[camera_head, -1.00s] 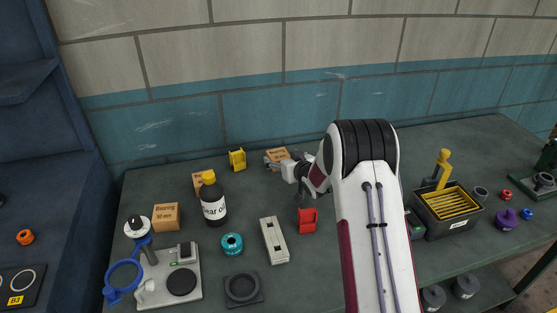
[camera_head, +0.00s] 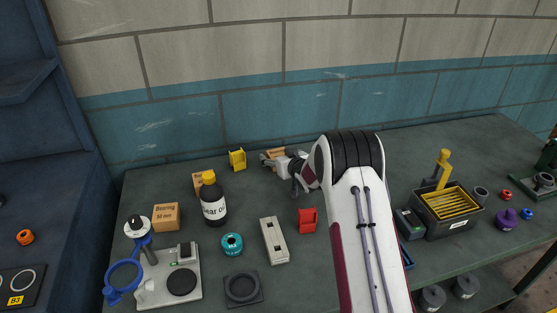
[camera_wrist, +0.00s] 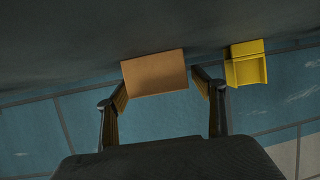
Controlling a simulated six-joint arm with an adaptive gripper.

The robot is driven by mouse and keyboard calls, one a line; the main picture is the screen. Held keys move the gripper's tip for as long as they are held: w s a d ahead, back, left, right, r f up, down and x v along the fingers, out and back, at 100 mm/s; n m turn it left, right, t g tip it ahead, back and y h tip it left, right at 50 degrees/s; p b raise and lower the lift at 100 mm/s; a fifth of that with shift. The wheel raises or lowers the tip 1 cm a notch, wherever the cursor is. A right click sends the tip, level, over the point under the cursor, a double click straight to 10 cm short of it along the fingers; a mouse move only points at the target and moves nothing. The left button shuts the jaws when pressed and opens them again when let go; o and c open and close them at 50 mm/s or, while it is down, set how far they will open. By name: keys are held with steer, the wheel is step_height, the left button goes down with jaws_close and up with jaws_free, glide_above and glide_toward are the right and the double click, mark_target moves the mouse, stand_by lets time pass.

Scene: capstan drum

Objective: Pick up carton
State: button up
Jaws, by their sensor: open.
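A small brown carton (camera_head: 276,153) stands at the back of the bench near the tiled wall, partly hidden by my gripper (camera_head: 268,161). In the wrist view the plain face of the carton (camera_wrist: 154,73) shows between the two fingertips of my gripper (camera_wrist: 162,92). The fingers are open, one on each side of the carton, with the tips close to its near edge. I cannot tell whether either finger touches it. Two more cartons stand to the left: one marked Bearing (camera_head: 166,217), and one (camera_head: 198,182) mostly hidden behind the bottle.
A yellow block (camera_head: 237,159) stands close to the carton's left; it also shows in the wrist view (camera_wrist: 246,64). A dark oil bottle (camera_head: 213,203), a red part (camera_head: 307,220) and a pale bar (camera_head: 273,240) stand nearer. The wall is close behind.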

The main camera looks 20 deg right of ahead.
mark_target(279, 154)
steer(key=c, duration=1.2)
steer(key=shift+c, duration=0.2)
steer(key=shift+r, duration=0.15)
steer(key=shift+r, duration=4.85)
